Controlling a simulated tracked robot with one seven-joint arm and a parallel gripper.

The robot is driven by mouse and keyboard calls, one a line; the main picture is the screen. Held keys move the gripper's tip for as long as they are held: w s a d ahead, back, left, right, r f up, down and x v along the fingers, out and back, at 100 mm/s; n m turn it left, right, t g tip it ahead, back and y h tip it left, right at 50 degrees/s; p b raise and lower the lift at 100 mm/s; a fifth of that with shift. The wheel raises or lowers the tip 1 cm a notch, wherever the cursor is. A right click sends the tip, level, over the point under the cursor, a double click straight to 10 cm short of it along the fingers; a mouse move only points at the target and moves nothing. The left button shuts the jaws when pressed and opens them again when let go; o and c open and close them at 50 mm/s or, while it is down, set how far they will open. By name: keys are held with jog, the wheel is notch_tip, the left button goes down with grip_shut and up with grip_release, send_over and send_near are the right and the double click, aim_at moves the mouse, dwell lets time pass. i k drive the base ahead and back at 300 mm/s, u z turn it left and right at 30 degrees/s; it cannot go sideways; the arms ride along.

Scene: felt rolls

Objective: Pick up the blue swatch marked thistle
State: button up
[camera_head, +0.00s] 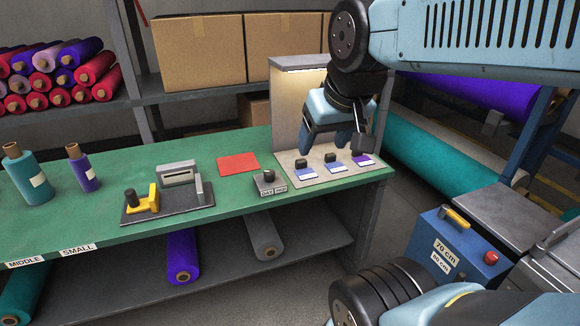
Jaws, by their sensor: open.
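Three swatches lie in a row on a pale board (285,160) at the right end of the green table. The left swatch (305,174) and the middle swatch (335,169) look blue with white label strips. The right swatch (363,160) looks purple. Small dark blocks sit at the back of the swatches. The label words are too small to read, so I cannot tell which one is marked thistle. My gripper (332,150) is open and empty, pointing down above the row; it partly hides the area behind the swatches.
A small grey block with a knob and labels (269,183) stands left of the board, near a red sheet (238,162). A tool with a yellow handle (154,198) and two upright rolls (27,174) are farther left. A lit upright panel (287,105) rises behind the board.

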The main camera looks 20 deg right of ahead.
aim_at(361, 161)
jog(key=k, duration=1.1)
jog(key=z, duration=0.8)
jog(key=i, duration=1.6)
jog(key=u, duration=0.75)
